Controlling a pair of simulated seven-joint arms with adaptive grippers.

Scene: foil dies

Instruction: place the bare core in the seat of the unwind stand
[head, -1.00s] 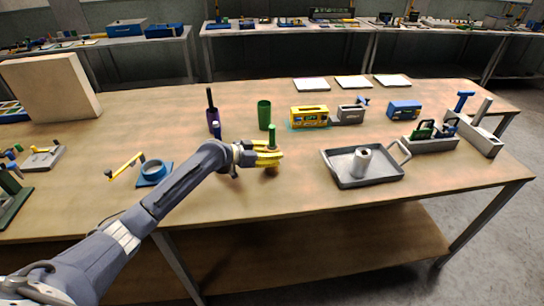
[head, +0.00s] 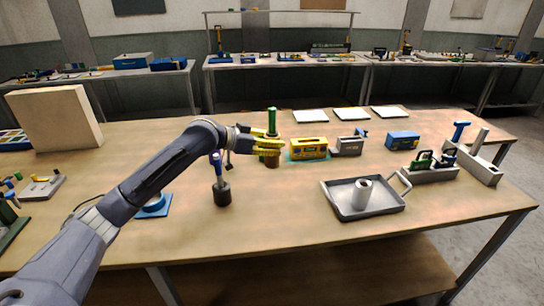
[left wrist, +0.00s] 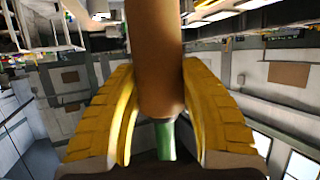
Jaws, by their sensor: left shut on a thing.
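My left gripper (head: 274,147) is shut on a brown cylinder with a narrower green shaft (head: 272,121) at its top, held upright over the middle of the table. In the left wrist view the brown cylinder (left wrist: 155,60) is between the yellow fingers (left wrist: 160,112). A pale hollow tube (head: 363,192), which looks like a bare core, stands upright in a grey tray (head: 333,202), apart from the gripper. A grey stand (head: 485,168) with a blue upright is at the far right; I cannot tell if it is the unwind stand. My right gripper is not in view.
A yellow box (head: 309,148), a grey box (head: 349,146) and a blue box (head: 403,140) stand behind the tray. The front middle of the table is clear.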

